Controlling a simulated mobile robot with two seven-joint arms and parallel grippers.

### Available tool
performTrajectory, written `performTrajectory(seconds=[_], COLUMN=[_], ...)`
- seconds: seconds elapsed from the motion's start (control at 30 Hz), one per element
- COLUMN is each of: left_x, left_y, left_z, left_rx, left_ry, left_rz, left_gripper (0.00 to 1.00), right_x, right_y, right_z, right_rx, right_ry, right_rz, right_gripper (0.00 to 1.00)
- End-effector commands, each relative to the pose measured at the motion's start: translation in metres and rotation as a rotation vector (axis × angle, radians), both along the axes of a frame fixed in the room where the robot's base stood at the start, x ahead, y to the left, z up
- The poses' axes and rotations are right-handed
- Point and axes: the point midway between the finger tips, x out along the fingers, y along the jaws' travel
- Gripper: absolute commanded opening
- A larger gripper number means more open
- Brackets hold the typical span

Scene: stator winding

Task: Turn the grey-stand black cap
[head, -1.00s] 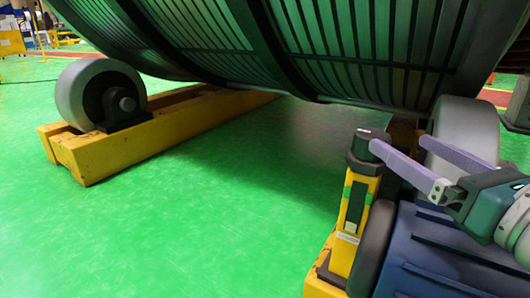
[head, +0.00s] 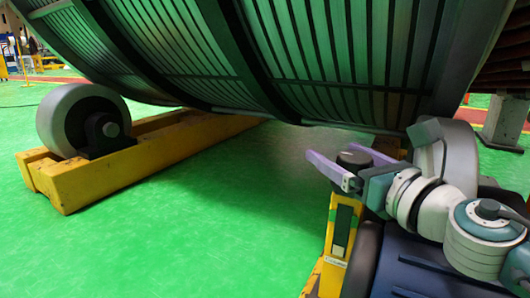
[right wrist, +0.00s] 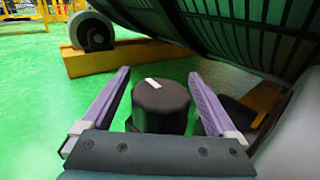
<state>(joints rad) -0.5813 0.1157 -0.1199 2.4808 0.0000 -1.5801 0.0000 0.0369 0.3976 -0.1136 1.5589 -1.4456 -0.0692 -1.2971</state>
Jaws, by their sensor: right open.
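A black round cap (head: 354,160) sits on top of a yellow upright post (head: 338,225) with a black panel at the lower right of the head view. In the right wrist view the cap (right wrist: 161,108) stands upright with a white mark on its top. My right gripper (head: 338,158) is open, with one purple finger on each side of the cap. In the right wrist view both fingers (right wrist: 160,75) appear apart from the cap, with gaps on both sides. The cap's lower part is partly hidden by my gripper. My left gripper is not in view.
A large dark ribbed cylinder (head: 270,60) hangs over the scene. A grey roller (head: 82,120) sits on a yellow beam (head: 120,165) at left. A dark blue ribbed motor body (head: 430,265) lies beside the post. The green floor (head: 220,220) between is clear.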

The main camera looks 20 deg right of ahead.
Motion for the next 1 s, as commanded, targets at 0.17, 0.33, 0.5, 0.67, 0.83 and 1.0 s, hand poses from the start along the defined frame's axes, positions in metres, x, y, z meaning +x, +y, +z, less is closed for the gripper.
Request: performTrajectory(seconds=[0.17, 0.33, 0.5, 0.67, 0.83, 1.0], left_x=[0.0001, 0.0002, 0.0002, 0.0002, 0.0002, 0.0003], left_y=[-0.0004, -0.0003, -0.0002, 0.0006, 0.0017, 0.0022], left_z=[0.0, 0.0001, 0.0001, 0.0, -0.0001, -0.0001], left_rx=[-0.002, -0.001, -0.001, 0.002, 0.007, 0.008], left_ry=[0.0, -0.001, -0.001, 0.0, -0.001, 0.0], left_rz=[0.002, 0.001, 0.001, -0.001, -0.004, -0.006], left_gripper=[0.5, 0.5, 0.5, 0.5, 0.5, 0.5], right_x=[0.0003, 0.0001, 0.0, 0.0, -0.0001, -0.0001], right_y=[0.0001, 0.0, -0.0001, -0.0001, -0.0001, -0.0001], right_z=[-0.0002, -0.0002, -0.0002, -0.0002, -0.0002, -0.0002], right_rx=[0.001, 0.001, 0.001, 0.001, 0.001, 0.001], right_ry=[0.001, 0.001, 0.001, 0.001, 0.001, 0.001], right_rz=[0.0, 0.0, 0.0, 0.0, 0.0, 0.0], right_gripper=[0.94, 0.8, 0.61, 0.43, 0.24, 0.08])
